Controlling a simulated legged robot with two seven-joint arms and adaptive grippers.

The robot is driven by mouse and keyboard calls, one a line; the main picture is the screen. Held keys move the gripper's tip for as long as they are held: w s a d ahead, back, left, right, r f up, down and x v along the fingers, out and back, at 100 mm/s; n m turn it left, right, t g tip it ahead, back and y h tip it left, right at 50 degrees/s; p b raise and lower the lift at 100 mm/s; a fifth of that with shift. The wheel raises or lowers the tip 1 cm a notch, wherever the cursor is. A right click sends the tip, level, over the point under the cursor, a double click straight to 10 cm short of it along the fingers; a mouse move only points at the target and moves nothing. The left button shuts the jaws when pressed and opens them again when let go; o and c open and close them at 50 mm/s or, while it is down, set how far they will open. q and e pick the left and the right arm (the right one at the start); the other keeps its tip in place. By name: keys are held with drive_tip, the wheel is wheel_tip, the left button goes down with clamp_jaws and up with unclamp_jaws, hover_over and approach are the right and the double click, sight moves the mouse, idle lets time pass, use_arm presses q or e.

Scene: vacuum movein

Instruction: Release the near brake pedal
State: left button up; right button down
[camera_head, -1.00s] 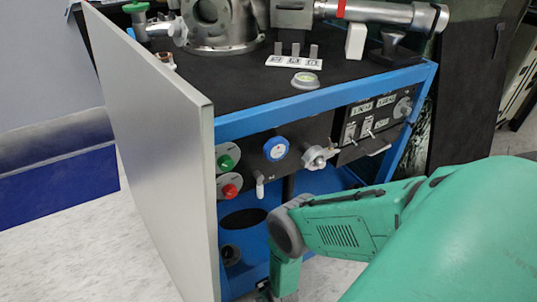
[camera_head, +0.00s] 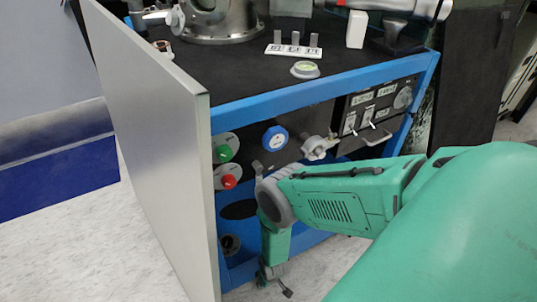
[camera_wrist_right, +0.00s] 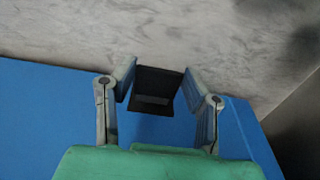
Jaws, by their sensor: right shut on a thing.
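The near brake pedal (camera_wrist_right: 155,90) is a small black plate between the two fingers of my right gripper (camera_wrist_right: 157,88) in the right wrist view, with the pale floor behind it. My right gripper is shut on it. In the head view my right gripper (camera_head: 270,274) is low at the front bottom edge of the blue cart (camera_head: 300,97), pointing down. A small dark piece (camera_head: 287,292) shows at its tip there. The far pedal is not seen. My left gripper is in neither view.
The cart's grey open door panel (camera_head: 150,130) stands left of my right arm. Green (camera_head: 224,153) and red (camera_head: 229,181) buttons, a blue dial (camera_head: 275,138) and a switch panel are on the cart's front. Pale floor lies in front of the cart.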

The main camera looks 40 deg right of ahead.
drive_tip(key=c, duration=0.9)
unclamp_jaws()
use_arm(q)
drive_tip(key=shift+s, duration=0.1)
